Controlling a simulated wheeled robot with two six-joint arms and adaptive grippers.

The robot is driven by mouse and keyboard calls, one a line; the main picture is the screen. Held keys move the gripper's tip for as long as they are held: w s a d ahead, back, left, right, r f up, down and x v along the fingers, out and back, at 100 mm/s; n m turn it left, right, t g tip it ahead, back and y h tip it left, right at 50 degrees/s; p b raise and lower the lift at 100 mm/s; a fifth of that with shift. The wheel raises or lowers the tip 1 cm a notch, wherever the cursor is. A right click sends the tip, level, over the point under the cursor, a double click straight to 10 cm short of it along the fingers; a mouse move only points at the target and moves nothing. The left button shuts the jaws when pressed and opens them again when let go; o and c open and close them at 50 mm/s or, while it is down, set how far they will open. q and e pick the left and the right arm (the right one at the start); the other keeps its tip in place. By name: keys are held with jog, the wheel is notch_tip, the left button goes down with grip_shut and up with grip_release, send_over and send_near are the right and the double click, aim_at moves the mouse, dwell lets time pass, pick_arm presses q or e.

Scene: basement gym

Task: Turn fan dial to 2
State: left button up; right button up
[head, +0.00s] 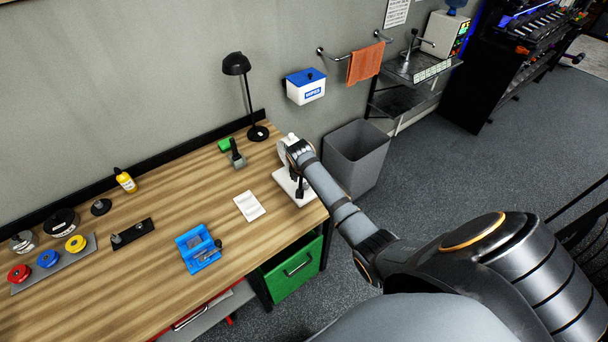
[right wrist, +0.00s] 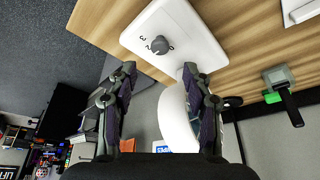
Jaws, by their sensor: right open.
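The fan's white base (right wrist: 193,38) lies at the top of the right wrist view, with a dark grey round dial (right wrist: 160,45) and printed numerals beside it. I cannot tell for sure which number the dial points to. A white curved part of the fan (right wrist: 176,118) stands between and behind my fingers. My right gripper (right wrist: 160,72) is open, its fingertips on either side of the dial's line and a little short of it. In the head view my right gripper (head: 298,188) is over the fan base (head: 283,182), hiding the dial. My left gripper is not in view.
The fan is at the right end of the wooden workbench (head: 150,240), beside a grey bin (head: 357,155). A white card (head: 249,206), a blue fixture (head: 198,250), a dark-handled tool (head: 236,152) and a black lamp (head: 258,132) are nearby.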

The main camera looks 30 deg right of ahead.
jog(key=v, duration=0.5)
jog(key=shift+f, duration=0.1)
jog(key=s+a+r+n+y, duration=0.1)
jog(key=s+a+n, duration=0.35)
jog(key=s, duration=0.75)
jog(key=s+a+r+n+y, duration=0.1)
jog(key=s+a+n, duration=0.35)
jog(key=s, duration=0.85)
jog(key=s+d+f+b, duration=0.1)
jog(key=f+b, duration=0.2)
jog(key=f, duration=0.9)
jog(key=s+d+f+g+b, duration=0.1)
jog(key=f+b, duration=0.2)
jog(key=f, duration=1)
jog(key=s+d+f+b, duration=0.1)
jog(key=s+f+b, duration=0.1)
jog(key=f, duration=1)
jog(key=s+f+g+b, duration=0.1)
jog(key=s+f+b, duration=0.4)
jog(key=s+f, duration=1.1)
notch_tip(320, 180, down, 2)
jog(key=shift+s+d+f, duration=0.1)
jog(key=shift+s+d, duration=0.25)
jog(key=shift+d, duration=0.1)
